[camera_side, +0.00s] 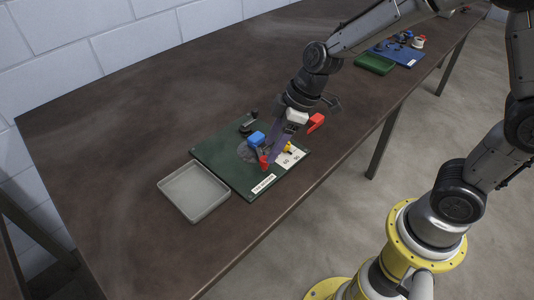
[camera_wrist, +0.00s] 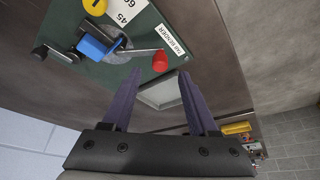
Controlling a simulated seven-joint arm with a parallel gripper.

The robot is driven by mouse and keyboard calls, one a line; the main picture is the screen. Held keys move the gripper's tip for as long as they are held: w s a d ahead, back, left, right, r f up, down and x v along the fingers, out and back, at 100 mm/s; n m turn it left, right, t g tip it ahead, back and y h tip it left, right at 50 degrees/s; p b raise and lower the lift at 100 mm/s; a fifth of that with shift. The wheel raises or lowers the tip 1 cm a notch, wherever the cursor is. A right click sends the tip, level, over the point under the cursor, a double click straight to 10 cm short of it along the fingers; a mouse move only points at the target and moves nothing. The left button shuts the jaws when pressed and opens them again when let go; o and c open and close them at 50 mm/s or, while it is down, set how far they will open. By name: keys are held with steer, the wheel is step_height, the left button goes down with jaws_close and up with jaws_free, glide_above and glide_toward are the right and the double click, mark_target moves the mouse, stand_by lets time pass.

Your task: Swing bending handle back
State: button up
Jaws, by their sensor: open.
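The tube bender sits on a green board (camera_side: 224,157) on the brown table. Its bending handle is a thin metal lever ending in a red knob (camera_side: 264,161); in the wrist view the knob (camera_wrist: 160,61) lies just beyond and between my fingertips. A blue block (camera_side: 256,138) stands at the pivot, also seen in the wrist view (camera_wrist: 92,46). A yellow knob (camera_side: 289,147) and a white angle plate (camera_wrist: 125,11) lie beside it. My gripper (camera_wrist: 158,82) has its purple fingers apart and empty.
An empty grey tray (camera_side: 195,191) stands left of the board. A black clamp (camera_side: 249,123) is at the board's back and a red part (camera_side: 315,122) shows beyond my wrist. A blue board (camera_side: 398,52) and green tray (camera_side: 375,64) are farther right. The table's left is clear.

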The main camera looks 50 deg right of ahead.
mark_target(264, 159)
steer(key=shift+x, duration=1.95)
steer(key=shift+c, duration=0.2)
jaws_close()
steer(key=shift+r, duration=0.1)
